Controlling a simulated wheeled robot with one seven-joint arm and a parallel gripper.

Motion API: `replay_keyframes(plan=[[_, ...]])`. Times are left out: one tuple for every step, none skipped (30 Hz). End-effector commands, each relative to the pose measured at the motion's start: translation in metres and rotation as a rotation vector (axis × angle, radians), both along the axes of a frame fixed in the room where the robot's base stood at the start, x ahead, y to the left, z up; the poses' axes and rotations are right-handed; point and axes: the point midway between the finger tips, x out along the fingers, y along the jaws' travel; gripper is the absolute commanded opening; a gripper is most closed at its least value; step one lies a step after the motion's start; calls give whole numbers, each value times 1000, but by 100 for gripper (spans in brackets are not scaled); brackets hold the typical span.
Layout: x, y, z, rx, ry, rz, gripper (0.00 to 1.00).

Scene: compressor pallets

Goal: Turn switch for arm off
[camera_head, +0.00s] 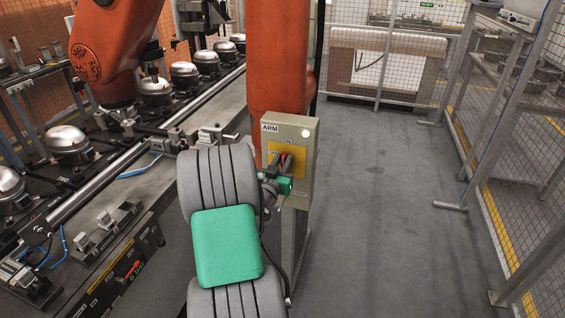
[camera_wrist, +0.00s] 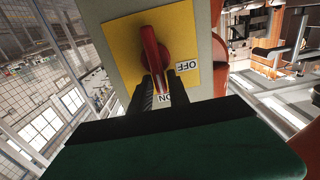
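The ARM switch box (camera_head: 305,150) is a beige box on a post beside the orange robot. Its red switch knob (camera_wrist: 152,52) sits on a yellow plate (camera_wrist: 120,40), which is upside down in the wrist view. The knob's handle points toward the ON label (camera_wrist: 165,99); the OFF label (camera_wrist: 187,66) is to the right. My gripper (camera_wrist: 160,82) is at the switch, its two black fingers on either side of the handle's lower end. I cannot tell whether they press on it. In the head view, my gripper (camera_head: 285,160) partly covers the knob.
An orange robot arm (camera_head: 120,45) and its column (camera_head: 280,60) stand behind the box. A conveyor with several compressors (camera_head: 68,140) runs along the left. Wire fencing (camera_head: 540,190) bounds the right. The grey floor (camera_head: 400,230) between is clear.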

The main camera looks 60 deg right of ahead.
Motion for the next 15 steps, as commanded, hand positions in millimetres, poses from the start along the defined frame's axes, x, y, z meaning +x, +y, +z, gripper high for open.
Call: replay_keyframes(plan=[[0,0,-2,3,0,0,6],[0,0,-2,4,1,0,4],[0,0,-2,4,1,0,0],[0,1,-2,5,1,0,0],[0,1,-3,5,1,0,0],[0,1,-3,6,2,0,0],[0,1,-3,6,2,0,0],[0,1,-3,7,2,0,0],[0,1,-4,7,2,0,0],[0,1,-4,8,2,0,0],[0,1,-4,8,2,0,0],[0,1,-4,9,2,0,0],[0,1,-5,9,2,0,0],[0,1,-5,10,3,0,0],[-1,1,-5,10,4,0,0]])
